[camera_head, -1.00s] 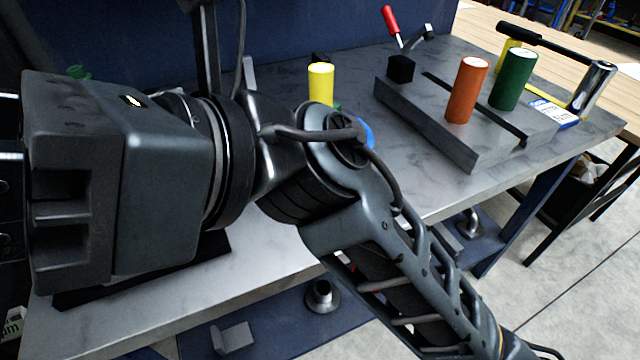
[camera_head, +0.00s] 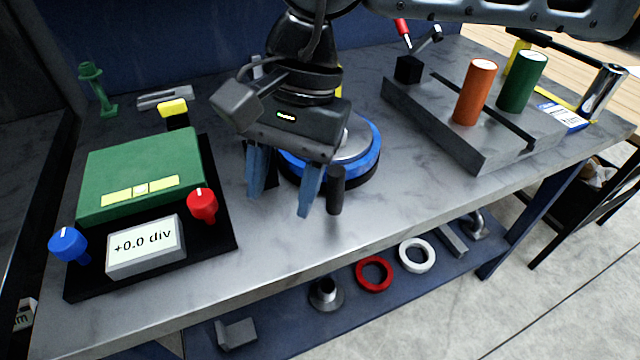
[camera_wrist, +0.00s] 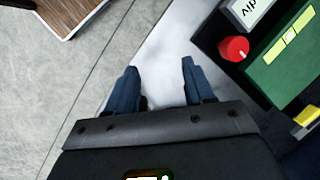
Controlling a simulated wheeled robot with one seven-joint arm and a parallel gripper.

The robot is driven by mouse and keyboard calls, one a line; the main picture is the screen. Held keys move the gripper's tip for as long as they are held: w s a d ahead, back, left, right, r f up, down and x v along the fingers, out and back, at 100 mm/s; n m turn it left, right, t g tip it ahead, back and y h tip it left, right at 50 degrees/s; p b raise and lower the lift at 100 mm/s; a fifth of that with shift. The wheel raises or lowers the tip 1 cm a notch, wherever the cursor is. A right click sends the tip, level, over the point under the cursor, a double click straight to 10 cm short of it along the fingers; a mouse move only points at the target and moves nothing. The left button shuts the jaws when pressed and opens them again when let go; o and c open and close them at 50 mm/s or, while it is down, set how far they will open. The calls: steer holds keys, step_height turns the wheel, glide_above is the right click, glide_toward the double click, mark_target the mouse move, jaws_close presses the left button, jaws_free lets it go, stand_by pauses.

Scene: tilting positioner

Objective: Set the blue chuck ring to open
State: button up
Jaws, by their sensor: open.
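The blue chuck ring (camera_head: 371,152) runs around a round chuck with a pale metal top, standing on the bench right of centre in the head view. A short dark upright handle (camera_head: 336,190) stands at its front edge. My gripper (camera_head: 283,190) is open and empty, fingers pointing down, in front of the ring's left side in the picture. My gripper's body hides the left and back of the ring. In the wrist view the two blue fingers (camera_wrist: 158,82) are apart with bench surface between them; the ring is not seen there.
Left is a green levelling unit (camera_head: 140,165) with a red knob (camera_head: 202,206), blue knob (camera_head: 68,244) and a "+0.0 div" display (camera_head: 146,247). Right is a grey slotted block (camera_head: 480,145) with orange (camera_head: 475,92) and green (camera_head: 521,82) cylinders. The front bench strip is clear.

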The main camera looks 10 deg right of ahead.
mark_target(335, 189)
steer(key=w+d+h, duration=0.1)
steer(key=d, duration=0.1)
steer(key=w+d+t+h, duration=0.1)
steer(key=w+d, duration=0.1)
steer(key=w+d+t, duration=0.1)
steer(key=w+d, duration=0.1)
steer(key=d, duration=0.1)
steer(key=shift+r+h, duration=0.3)
steer(key=shift+h, duration=0.1)
steer(key=shift+f+p, duration=0.45)
steer(key=shift+f, duration=3.4)
steer(key=shift+c, duration=0.4)
jaws_close()
